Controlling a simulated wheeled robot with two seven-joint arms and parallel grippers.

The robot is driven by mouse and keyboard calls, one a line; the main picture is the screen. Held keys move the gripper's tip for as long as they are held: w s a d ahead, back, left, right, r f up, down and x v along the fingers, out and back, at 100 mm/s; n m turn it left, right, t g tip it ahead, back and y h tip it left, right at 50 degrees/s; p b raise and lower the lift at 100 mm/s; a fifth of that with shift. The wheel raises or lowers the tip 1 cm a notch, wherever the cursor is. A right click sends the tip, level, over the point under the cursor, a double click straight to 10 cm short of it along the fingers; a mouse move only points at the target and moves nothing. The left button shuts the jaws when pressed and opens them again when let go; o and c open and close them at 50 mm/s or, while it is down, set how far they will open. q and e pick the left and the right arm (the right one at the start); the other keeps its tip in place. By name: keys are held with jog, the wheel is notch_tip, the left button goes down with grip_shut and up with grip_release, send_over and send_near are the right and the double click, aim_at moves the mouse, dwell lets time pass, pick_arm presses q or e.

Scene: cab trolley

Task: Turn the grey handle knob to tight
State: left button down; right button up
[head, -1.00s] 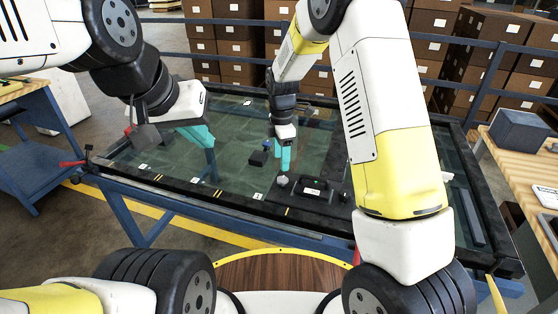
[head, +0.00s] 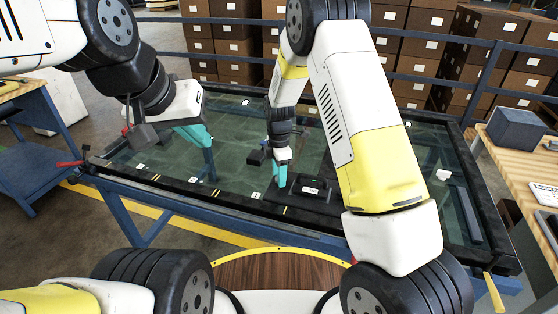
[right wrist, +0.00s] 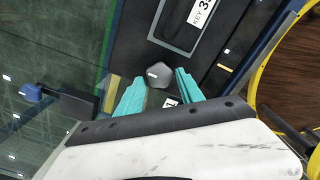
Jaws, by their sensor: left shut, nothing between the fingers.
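The grey knob (right wrist: 159,75) is a small faceted knob on a dark panel in the right wrist view. It sits between the teal fingertips of my right gripper (right wrist: 161,78), which are apart with a visible gap on each side. In the head view my right gripper (head: 279,177) points down at the left end of the black panel, and its fingers hide the knob there. My left gripper (head: 205,140) is shut and empty above the glass, left of the panel. Which way the knob is turned cannot be told.
A black framed plate with a label (head: 311,187) lies right of the knob. A dark block with a blue part (right wrist: 34,92) sits on the glass to the left. The glass table (head: 235,120) has a raised dark rim. A red-handled clamp (head: 70,163) is at its left corner.

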grip_shut()
